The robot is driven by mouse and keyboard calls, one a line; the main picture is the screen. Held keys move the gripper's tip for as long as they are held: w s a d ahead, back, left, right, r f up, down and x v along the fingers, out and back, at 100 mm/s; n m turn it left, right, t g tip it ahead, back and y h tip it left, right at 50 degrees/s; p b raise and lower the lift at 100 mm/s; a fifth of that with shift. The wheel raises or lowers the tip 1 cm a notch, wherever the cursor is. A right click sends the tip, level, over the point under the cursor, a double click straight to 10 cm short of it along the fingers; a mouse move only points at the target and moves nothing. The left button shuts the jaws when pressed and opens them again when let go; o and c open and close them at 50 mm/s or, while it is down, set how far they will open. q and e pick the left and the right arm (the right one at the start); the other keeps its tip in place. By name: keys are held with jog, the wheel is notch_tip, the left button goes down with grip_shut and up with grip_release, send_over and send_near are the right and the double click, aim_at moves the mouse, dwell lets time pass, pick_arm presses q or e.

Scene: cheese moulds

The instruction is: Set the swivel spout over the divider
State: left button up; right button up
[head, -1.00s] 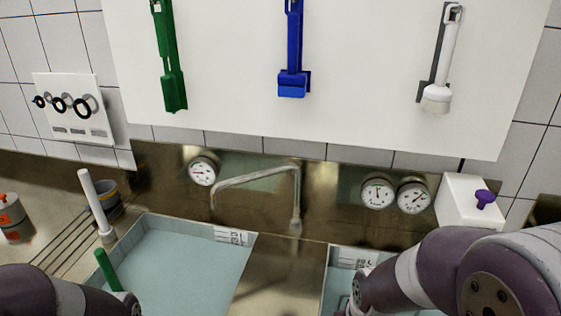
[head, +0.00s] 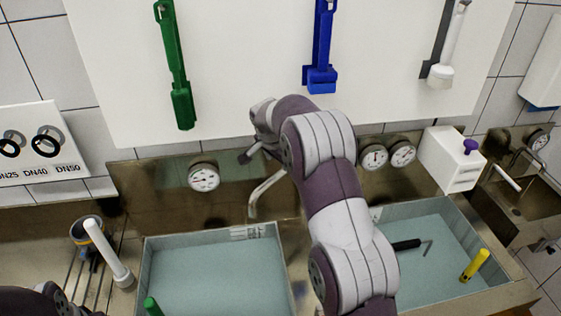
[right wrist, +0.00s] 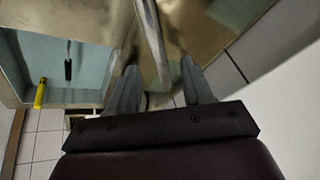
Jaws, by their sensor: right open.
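The swivel spout (head: 262,195) is a thin metal pipe against the steel back wall. Its bent-down tip hangs at the rear of the left basin, left of the divider. My right arm hides its riser and right part. The steel divider (head: 304,262) shows as a strip between the basins, mostly behind my arm. My right gripper (head: 247,156) is up near the back wall, above the spout, mostly hidden by its own wrist. In the right wrist view its open fingers (right wrist: 160,85) stand on either side of the pipe (right wrist: 151,40); contact cannot be told. My left gripper is out of view.
The left basin (head: 148,262) and right basin (head: 455,225) hold water. A black tool (head: 406,245) and yellow tool (head: 474,265) are in the right one. Gauges (head: 204,177) sit on the back wall. A white box (head: 452,158) with a purple knob stands right.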

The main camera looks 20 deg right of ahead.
jog(key=p+x, duration=0.1)
jog(key=x, duration=0.2)
jog(key=p+x, duration=0.1)
jog(key=x, duration=0.2)
jog(key=shift+s+d+r, duration=0.1)
jog(key=shift+d, duration=0.3)
jog(key=shift+a+f+p, duration=0.15)
jog(key=shift+f+p, duration=0.15)
jog(key=shift+f, duration=0.15)
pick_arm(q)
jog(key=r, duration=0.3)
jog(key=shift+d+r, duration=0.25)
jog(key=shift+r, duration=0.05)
pick_arm(e)
jog(key=shift+c, duration=1.2)
jog(key=c, duration=0.5)
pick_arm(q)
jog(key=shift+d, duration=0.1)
pick_arm(e)
grip_shut()
